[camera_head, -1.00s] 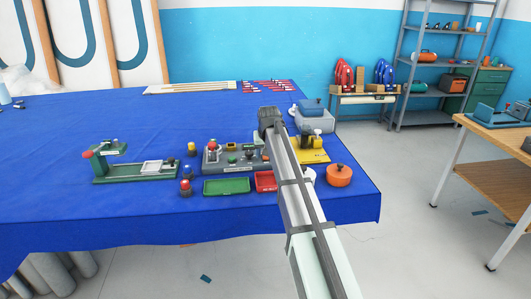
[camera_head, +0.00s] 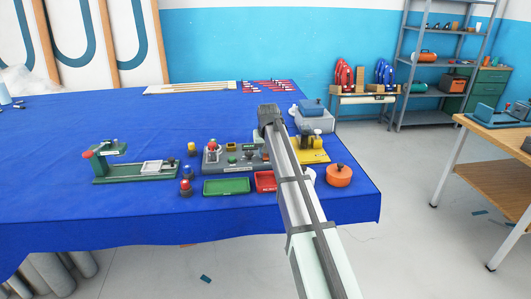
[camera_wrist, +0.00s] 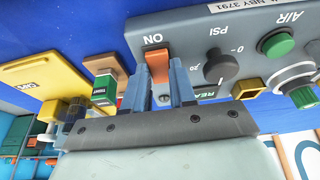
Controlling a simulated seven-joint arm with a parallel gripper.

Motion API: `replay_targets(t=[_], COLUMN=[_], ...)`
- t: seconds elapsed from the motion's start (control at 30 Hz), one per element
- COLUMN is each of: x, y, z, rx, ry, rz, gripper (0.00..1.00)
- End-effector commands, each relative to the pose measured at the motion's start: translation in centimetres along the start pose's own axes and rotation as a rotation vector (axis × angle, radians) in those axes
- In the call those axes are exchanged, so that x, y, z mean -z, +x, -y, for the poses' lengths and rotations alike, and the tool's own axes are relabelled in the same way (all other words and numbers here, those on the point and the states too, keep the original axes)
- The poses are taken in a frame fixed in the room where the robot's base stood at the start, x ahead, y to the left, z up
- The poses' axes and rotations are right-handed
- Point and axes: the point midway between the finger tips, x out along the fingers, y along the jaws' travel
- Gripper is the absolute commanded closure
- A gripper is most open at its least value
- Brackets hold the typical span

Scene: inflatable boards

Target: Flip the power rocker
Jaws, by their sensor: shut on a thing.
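The grey control panel (camera_head: 250,161) sits near the front of the blue table, and it fills the top of the wrist view (camera_wrist: 200,45). An orange power rocker (camera_wrist: 159,68) is on the panel, next to the "ON" lettering. My gripper (camera_wrist: 165,80) reaches down to the panel, with one finger on each side of the rocker, and is shut on it. In the head view my gripper (camera_head: 269,118) is over the right part of the panel, and my arm hides the rocker and the fingertips there.
Knobs and a green button (camera_wrist: 278,44) stand beside the rocker. A green tray (camera_head: 226,186), red tray (camera_head: 265,181) and orange round pot (camera_head: 338,175) lie in front.

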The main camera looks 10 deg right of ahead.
Motion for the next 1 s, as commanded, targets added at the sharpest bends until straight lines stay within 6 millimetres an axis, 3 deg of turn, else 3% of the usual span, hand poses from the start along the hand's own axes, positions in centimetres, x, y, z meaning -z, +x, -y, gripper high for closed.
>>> replay_targets(t=[0.4,0.83,0.87,1.0], x=[1.07,0.81,0.81,0.84], y=[0.31,0.26,0.26,0.24], z=[0.00,-0.01,-0.01,0.00], rx=[-0.002,-0.001,-0.001,-0.001], ry=[0.000,0.000,0.000,0.000], rz=[0.285,0.317,0.317,0.316], gripper=[1.00,1.00,0.72,0.58])
